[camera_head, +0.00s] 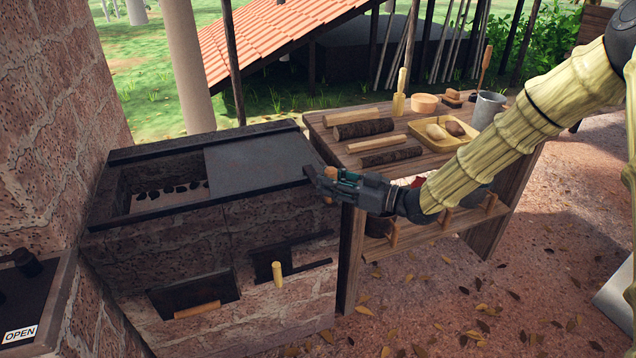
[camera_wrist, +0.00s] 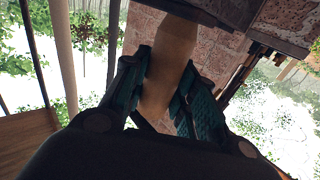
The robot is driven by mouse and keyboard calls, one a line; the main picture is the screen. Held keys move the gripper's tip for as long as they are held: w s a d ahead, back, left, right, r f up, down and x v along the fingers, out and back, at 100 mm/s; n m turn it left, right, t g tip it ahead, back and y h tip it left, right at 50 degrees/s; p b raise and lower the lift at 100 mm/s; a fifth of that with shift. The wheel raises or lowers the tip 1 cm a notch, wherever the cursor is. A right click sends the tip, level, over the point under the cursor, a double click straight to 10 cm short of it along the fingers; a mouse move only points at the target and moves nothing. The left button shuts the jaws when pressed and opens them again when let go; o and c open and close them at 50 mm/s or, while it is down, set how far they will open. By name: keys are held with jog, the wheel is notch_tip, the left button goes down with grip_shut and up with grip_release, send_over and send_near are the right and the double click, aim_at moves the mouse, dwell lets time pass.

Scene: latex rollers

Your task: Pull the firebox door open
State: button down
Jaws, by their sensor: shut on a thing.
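The brick stove (camera_head: 270,219) has two dark openings in its front. The left opening (camera_head: 190,292) has a horizontal wooden handle (camera_head: 197,310) at its lower edge. The right opening (camera_head: 262,266) has an upright wooden handle (camera_head: 278,274) beside a dark rail. I cannot tell which is the firebox door. My gripper (camera_head: 330,185) is at the upper right corner of the stove, away from both handles. In the wrist view its jaws are shut on a pale wooden handle (camera_wrist: 168,65), whose upper end meets a dark slab (camera_wrist: 195,8). What that slab belongs to is unclear.
A grey plate (camera_head: 258,158) covers the right part of the stove top; coals (camera_head: 170,189) show in the left recess. A wooden table (camera_head: 440,158) with logs, a yellow tray (camera_head: 470,128) and a grey mug (camera_head: 487,108) stands right. Leaf-strewn ground lies in front.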

jog(key=shift+d, duration=0.15)
jog(key=c, duration=1.1)
grip_release()
jog(key=v, duration=1.2)
